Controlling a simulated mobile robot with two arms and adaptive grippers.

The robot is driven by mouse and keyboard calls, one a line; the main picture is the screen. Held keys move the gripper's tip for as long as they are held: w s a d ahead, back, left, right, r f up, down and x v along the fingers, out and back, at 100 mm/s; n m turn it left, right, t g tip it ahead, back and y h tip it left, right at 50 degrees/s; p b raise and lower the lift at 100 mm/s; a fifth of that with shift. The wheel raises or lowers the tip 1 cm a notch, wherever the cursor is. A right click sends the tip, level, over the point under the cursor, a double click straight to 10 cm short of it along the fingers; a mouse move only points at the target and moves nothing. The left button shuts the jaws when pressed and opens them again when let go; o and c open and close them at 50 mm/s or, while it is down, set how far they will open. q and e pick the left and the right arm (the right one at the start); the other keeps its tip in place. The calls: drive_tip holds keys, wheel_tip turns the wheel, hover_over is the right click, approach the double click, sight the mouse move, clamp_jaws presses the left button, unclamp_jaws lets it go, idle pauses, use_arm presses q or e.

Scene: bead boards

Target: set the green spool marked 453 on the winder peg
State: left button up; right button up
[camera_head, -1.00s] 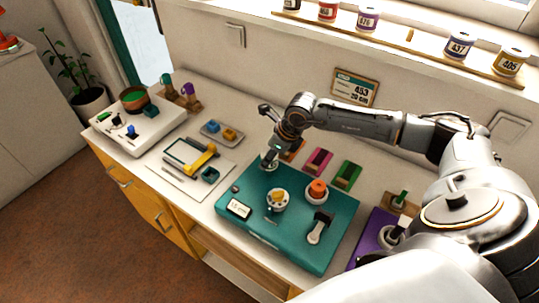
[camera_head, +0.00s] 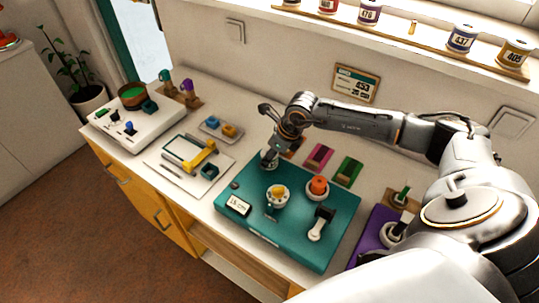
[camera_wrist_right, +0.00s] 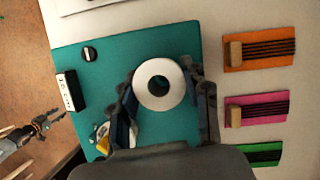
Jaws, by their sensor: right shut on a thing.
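My right gripper (camera_head: 268,159) is shut on a spool (camera_wrist_right: 160,84) at the back left corner of the teal machine (camera_head: 245,218). In the right wrist view the spool shows a white ring end with a dark centre hole, between the two fingers. Its green side and its number are hidden from me. I cannot see the winder peg, nor whether the spool touches the machine. My left gripper (camera_wrist_right: 46,124) shows only at the left edge of the right wrist view, with its fingers spread and nothing between them.
The machine top carries a yellow-topped dial (camera_head: 277,197), an orange knob (camera_head: 318,185) and a lever (camera_head: 321,224). Orange, pink (camera_head: 318,157) and green (camera_head: 348,171) pads lie behind it. A wall card (camera_head: 356,83) reads 453. Other spools (camera_head: 461,38) stand on the ledge above.

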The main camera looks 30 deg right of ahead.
drive_tip(key=shift+f, duration=0.1)
drive_tip(key=shift+f+b, duration=0.95)
drive_tip(key=shift+b, duration=0.05)
drive_tip(key=o, duration=1.2)
drive_tip(key=shift+o, duration=0.2)
drive_tip(key=shift+r, duration=0.1)
drive_tip(key=shift+r+p, duration=1.9)
drive_tip(key=shift+r, duration=1.55)
